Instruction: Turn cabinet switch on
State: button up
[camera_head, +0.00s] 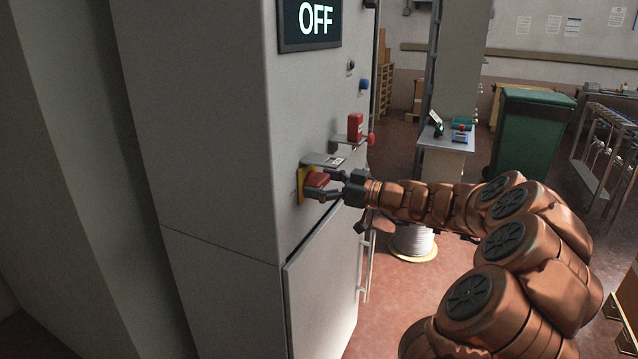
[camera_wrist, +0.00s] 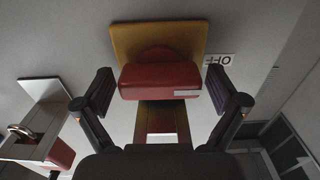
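The cabinet (camera_head: 220,120) is tall and grey, and its display (camera_head: 312,22) reads OFF. The cabinet switch has a red handle (camera_head: 316,180) on a yellow plate (camera_head: 301,186). In the wrist view the red handle (camera_wrist: 160,80) stands in front of the yellow plate (camera_wrist: 180,36), with an OFF label (camera_wrist: 218,61) beside it. My gripper (camera_head: 330,186) is at the switch. In the wrist view its two fingers (camera_wrist: 165,92) are open, one on each side of the red handle, with a visible gap on both sides. Nothing is held.
A small bracket (camera_head: 346,140) with a red padlock (camera_head: 355,126) juts from the cabinet above the switch. A blue button (camera_head: 363,85) sits higher. A cabinet door handle (camera_head: 366,265) is below. A cable spool (camera_head: 412,243) and a green bin (camera_head: 530,135) stand to the right.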

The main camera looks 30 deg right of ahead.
jog(key=c, duration=0.9)
jog(key=b, duration=0.2)
jog(key=shift+f+m+b, duration=0.25)
jog(key=shift+m+b, duration=0.05)
jog(key=shift+b, duration=0.05)
jog(key=shift+m+b, duration=0.3)
jog(key=shift+b, duration=0.9)
jog(key=shift+m+b, duration=0.5)
jog(key=shift+b, duration=0.5)
jog(key=shift+r+m+b, duration=0.1)
jog(key=shift+m+b, duration=0.6)
jog(key=shift+b, duration=0.15)
jog(key=m, duration=0.3)
jog(key=shift+r+b, duration=0.15)
jog(key=shift+b, duration=0.25)
jog(key=m, duration=0.5)
jog(key=shift+p, duration=0.3)
jog(key=shift+m, duration=0.3)
